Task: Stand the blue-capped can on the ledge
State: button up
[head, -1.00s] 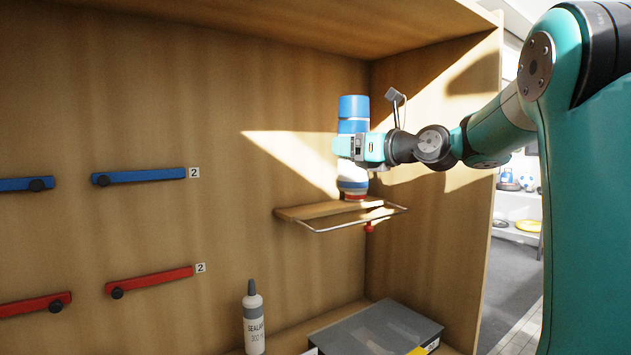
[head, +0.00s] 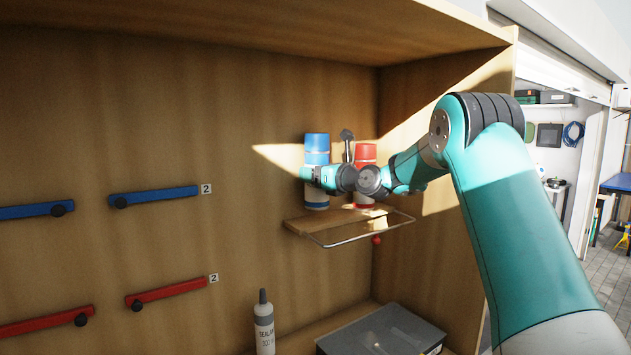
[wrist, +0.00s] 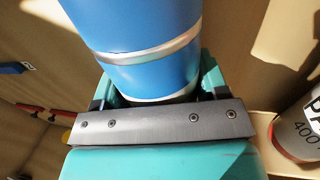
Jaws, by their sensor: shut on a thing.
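The blue-capped can (head: 317,146) is upright in my gripper (head: 316,178), near the left end of the wooden ledge (head: 306,225). My gripper is shut around its middle. In the wrist view the blue can (wrist: 140,40) rises between the jaws (wrist: 152,95), and its lower part is hidden. The ledge also shows in the wrist view (wrist: 262,125), to the right.
A red-capped can (head: 366,154) stands on the ledge, just right of the held can. A wire rail (head: 350,241) runs along the ledge's front. Below are a sealant bottle (head: 264,328) and a grey case (head: 385,332).

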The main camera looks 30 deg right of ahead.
jog(key=shift+w+f+p, duration=0.2)
jog(key=shift+f+p, duration=0.5)
jog(key=shift+f, duration=0.8)
jog(key=shift+f, duration=0.1)
jog(key=o, duration=1.1)
jog(key=shift+f, duration=0.1)
jog(key=shift+o, duration=0.2)
jog(key=shift+s, duration=0.1)
